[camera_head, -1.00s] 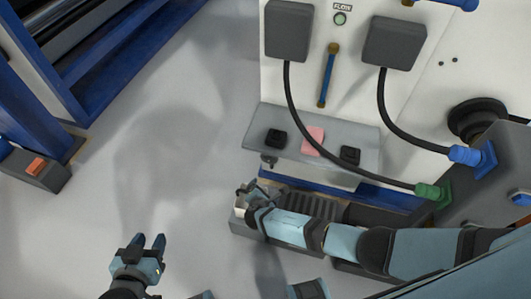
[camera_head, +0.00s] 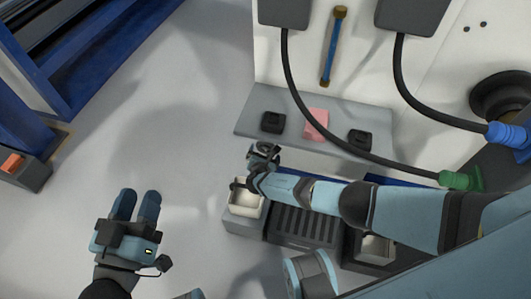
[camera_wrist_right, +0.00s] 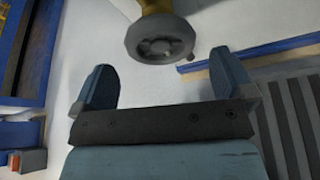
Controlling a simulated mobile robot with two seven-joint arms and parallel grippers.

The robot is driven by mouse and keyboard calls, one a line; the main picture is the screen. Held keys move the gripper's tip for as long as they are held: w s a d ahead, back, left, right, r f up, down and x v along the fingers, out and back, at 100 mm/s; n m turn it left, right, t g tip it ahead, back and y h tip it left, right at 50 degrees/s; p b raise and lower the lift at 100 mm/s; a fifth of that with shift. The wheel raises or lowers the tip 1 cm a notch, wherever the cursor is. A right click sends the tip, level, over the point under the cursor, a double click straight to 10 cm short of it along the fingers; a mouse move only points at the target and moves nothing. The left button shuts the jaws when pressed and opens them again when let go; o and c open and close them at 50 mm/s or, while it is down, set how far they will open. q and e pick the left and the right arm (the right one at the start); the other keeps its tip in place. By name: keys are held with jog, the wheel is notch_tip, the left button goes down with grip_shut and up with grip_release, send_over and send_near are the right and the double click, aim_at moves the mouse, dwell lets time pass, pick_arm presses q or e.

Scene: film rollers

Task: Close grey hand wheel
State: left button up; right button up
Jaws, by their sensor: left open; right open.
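The grey hand wheel (camera_wrist_right: 160,38) shows at the top of the right wrist view, on a yellow-brown stem. It is a round grey disc with a recessed, spoked face. My right gripper (camera_wrist_right: 165,85) is open, with the wheel ahead of its fingertips and apart from them. In the head view my right gripper (camera_head: 264,152) is just below the front edge of the grey shelf (camera_head: 210,0), and I cannot make out the wheel there. My left gripper (camera_head: 137,195) is open and empty over bare floor.
The shelf carries two black blocks (camera_head: 273,122) and a pink block (camera_head: 316,124). Below my right arm are a white bin (camera_head: 246,198) and a ribbed grey tray (camera_head: 305,226). Black cables with green (camera_head: 458,180) and blue connectors hang at right.

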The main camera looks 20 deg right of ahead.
aim_at(266, 148)
jog(key=shift+w+d+f+b, duration=0.4)
jog(key=shift+w+f, duration=0.2)
jog(key=shift+w, duration=0.1)
jog(key=shift+b+x, duration=0.75)
jog(key=shift+x, duration=0.2)
pick_arm(q)
jog(key=shift+d+f+h, duration=0.5)
jog(key=shift+d+f, duration=0.05)
pick_arm(e)
jog(key=shift+w+d+r, duration=0.15)
jog(key=shift+w, duration=0.3)
jog(key=c, duration=0.7)
